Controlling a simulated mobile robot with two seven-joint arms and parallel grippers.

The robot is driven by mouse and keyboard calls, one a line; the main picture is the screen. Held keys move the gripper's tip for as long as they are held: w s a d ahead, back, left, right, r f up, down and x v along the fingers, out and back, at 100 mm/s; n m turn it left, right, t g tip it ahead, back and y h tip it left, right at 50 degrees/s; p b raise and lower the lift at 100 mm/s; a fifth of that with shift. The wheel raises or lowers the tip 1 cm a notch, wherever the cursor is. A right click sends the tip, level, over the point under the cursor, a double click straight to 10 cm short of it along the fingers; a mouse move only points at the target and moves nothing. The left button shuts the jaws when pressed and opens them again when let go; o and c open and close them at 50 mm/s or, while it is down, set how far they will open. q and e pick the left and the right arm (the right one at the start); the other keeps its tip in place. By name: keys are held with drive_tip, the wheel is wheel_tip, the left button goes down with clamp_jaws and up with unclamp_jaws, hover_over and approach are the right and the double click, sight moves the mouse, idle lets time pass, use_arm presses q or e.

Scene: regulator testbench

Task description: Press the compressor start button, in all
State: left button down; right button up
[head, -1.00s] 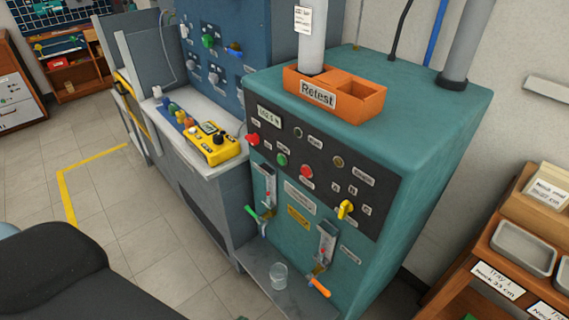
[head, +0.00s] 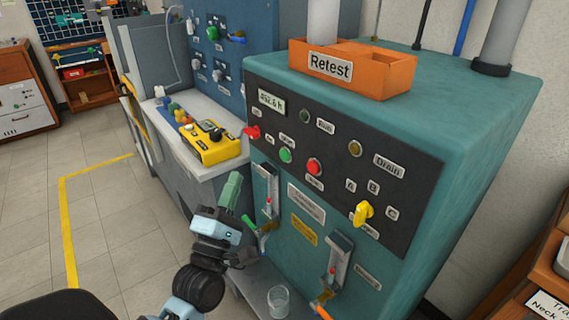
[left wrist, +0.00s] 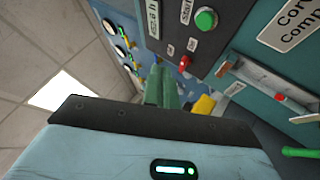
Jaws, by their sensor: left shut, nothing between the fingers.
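The compressor is the teal cabinet (head: 470,120) with a dark control panel (head: 330,135). Its round green button (head: 286,155) sits left of a round red button (head: 314,167). In the left wrist view the green button (left wrist: 206,18) is at the top, beside a label reading "Start". My left gripper (head: 232,185) is shut and empty, its green fingers pointing up, below and left of the green button in the head view and apart from it. In the left wrist view its fingers (left wrist: 162,85) are together. My right gripper is not in view.
A red switch (head: 252,132) and a yellow selector knob (head: 363,213) stick out from the panel. Levers (head: 265,225) project from the lower front. A yellow control box (head: 208,143) lies on the bench to the left. A glass (head: 278,300) stands on the low shelf.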

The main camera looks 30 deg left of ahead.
sight(285, 156)
use_arm(q)
drive_tip(key=shift+r+y, duration=0.25)
drive_tip(key=shift+y, duration=0.05)
drive_tip(key=w+d+b, duration=0.1)
drive_tip(key=w+d, duration=0.2)
drive_tip(key=w, duration=0.5)
drive_tip(key=shift+d+b, duration=0.15)
drive_tip(key=shift+b, duration=0.25)
drive_tip(key=shift+w, duration=0.1)
idle(1.2)
drive_tip(key=shift+w, duration=0.2)
idle(0.6)
drive_tip(key=shift+w+d, duration=0.15)
drive_tip(key=shift+w, duration=0.05)
